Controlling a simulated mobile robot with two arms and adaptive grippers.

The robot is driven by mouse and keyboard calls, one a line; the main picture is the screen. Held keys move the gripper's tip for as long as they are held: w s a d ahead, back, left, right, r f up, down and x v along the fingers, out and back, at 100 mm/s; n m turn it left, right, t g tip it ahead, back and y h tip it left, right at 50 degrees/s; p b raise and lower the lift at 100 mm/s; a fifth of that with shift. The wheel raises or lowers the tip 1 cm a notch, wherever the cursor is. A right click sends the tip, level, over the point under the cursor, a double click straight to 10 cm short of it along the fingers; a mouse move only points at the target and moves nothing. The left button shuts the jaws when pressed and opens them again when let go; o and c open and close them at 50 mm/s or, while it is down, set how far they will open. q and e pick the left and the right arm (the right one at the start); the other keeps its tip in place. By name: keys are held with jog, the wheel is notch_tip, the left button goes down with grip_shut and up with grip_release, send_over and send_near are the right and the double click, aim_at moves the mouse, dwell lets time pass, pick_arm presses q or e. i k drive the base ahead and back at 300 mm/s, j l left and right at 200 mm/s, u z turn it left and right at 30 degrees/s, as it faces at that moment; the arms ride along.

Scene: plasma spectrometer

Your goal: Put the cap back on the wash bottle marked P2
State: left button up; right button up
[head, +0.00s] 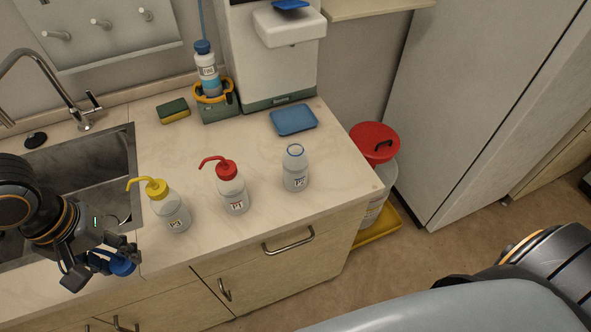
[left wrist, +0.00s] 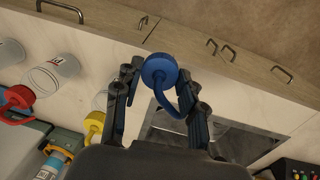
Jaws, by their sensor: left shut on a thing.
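The wash bottle marked P2 (head: 296,172) stands upright on the counter, right of the other two bottles. Its neck is open and shows a blue ring, with no cap on it. My left gripper (head: 128,257) is shut on the blue cap (head: 122,265), at the counter's front left near the sink. In the left wrist view the blue cap (left wrist: 159,71) with its curved spout sits between the two fingers. The open P2 bottle also shows there (left wrist: 43,80), at the left. My right gripper is not in view.
Bottle P1 with a red cap (head: 231,190) and a yellow-capped bottle (head: 169,210) stand between my left gripper and P2. A blue tray (head: 293,119) lies behind P2. The sink (head: 92,185) is at left. A red-lidded bin (head: 374,143) stands beyond the counter's right end.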

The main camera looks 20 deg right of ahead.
aim_at(294, 161)
jog(key=j+z, duration=0.2)
jog(key=z, duration=0.15)
jog(key=j+z, duration=0.15)
jog(key=z, duration=0.25)
jog(key=k+j+z, duration=0.15)
jog(key=z, duration=0.2)
